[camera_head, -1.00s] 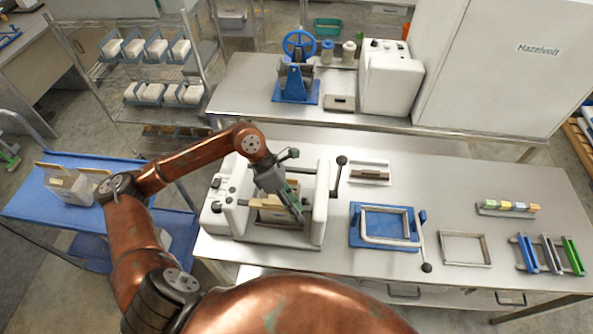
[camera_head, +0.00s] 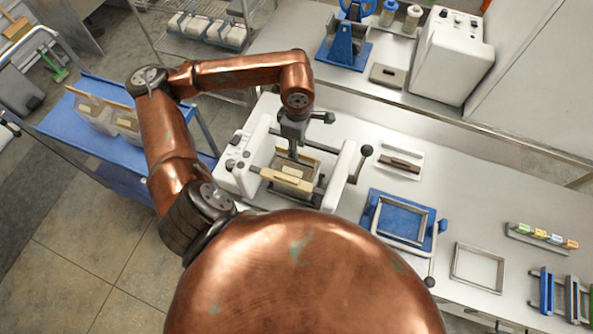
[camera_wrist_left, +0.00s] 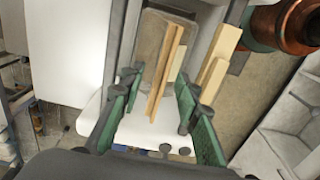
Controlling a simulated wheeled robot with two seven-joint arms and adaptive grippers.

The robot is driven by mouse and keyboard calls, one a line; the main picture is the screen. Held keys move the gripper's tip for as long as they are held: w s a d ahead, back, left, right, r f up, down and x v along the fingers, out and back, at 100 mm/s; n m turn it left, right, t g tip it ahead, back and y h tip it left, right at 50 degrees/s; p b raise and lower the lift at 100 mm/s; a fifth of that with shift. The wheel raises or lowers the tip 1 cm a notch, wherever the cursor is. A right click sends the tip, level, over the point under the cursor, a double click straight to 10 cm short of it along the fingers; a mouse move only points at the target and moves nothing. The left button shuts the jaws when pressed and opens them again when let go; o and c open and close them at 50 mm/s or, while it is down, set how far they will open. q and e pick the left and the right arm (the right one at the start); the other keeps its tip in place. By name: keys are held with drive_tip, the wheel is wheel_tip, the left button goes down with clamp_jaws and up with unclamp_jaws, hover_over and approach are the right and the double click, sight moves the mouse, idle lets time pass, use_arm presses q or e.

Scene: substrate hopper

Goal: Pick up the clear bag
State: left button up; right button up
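A clear bag (camera_head: 293,171) with brownish contents and a pale label seems to sit in the white sealing machine (camera_head: 239,165), between tan bars. The tan bars also show in the wrist view (camera_wrist_left: 167,72). My left gripper (camera_head: 294,156) points down over the machine at the bag's top. In the left wrist view its green-padded fingers (camera_wrist_left: 158,108) stand apart, with a tan bar between them; I see no finger closed on it. The bag's lower part is hidden in the machine. My right gripper is not in view.
More bags (camera_head: 95,108) stand on the blue cart (camera_head: 70,128) at left. A lever (camera_head: 362,160) rises at the machine's right side. A blue frame fixture (camera_head: 400,220) and an empty metal frame (camera_head: 478,267) lie on the bench to the right. A wire rack stands behind.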

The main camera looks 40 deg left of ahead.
sight(296, 170)
use_arm(q)
drive_tip(key=shift+f, duration=0.5)
drive_tip(key=f+p, duration=0.1)
drive_tip(key=f, duration=0.1)
drive_tip(key=f+p, duration=0.1)
drive_tip(key=f, duration=0.1)
drive_tip(key=shift+s+a+f, duration=0.1)
drive_tip(key=shift+s+a, duration=0.1)
drive_tip(key=shift+w+f, duration=0.1)
drive_tip(key=shift+f, duration=0.35)
clamp_jaws()
drive_tip(key=shift+r, duration=0.15)
